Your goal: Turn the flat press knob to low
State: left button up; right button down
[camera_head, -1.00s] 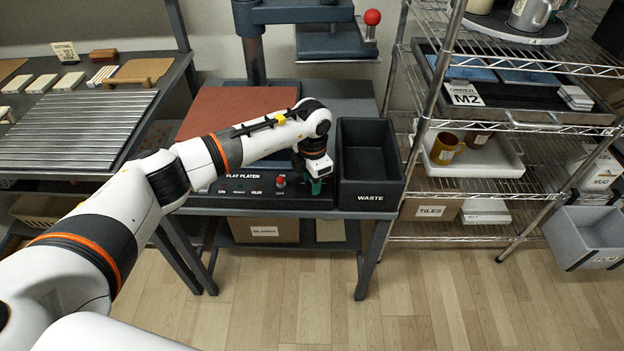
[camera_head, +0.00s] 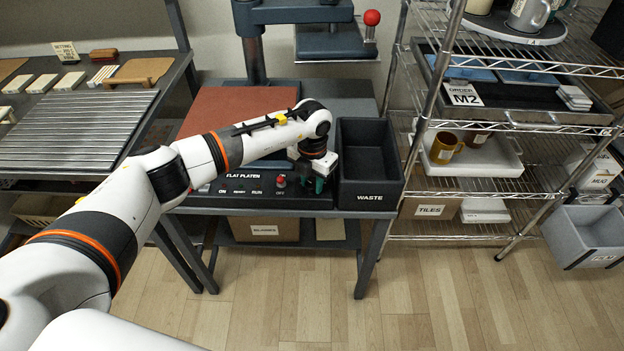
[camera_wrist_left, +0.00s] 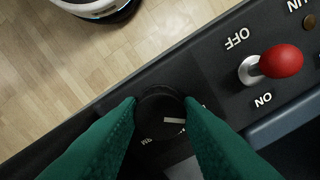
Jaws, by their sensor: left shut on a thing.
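The flat press knob (camera_wrist_left: 160,104) is round and black with a white mark on its face, seen in the left wrist view. My left gripper (camera_head: 316,184) is at the right end of the black press panel (camera_head: 236,196) in the head view. In the wrist view its green fingers (camera_wrist_left: 160,108) are shut on the knob, one on each side. The white mark lies nearly level across the lower right of the knob. Lettering below the knob is partly covered by the fingers, and I cannot read the setting. My right gripper is not in view.
A red-tipped toggle (camera_wrist_left: 275,64) with OFF and ON labels stands close to the right of the knob in the wrist view. The black WASTE bin (camera_head: 370,187) stands just right of my gripper. A red-brown platen (camera_head: 235,112) lies behind the panel.

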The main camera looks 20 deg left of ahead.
aim_at(312, 184)
pick_arm(q)
jog(key=o, duration=1)
notch_tip(312, 184, up, 12)
jog(key=shift+r+b, duration=0.1)
jog(key=shift+b, duration=0.2)
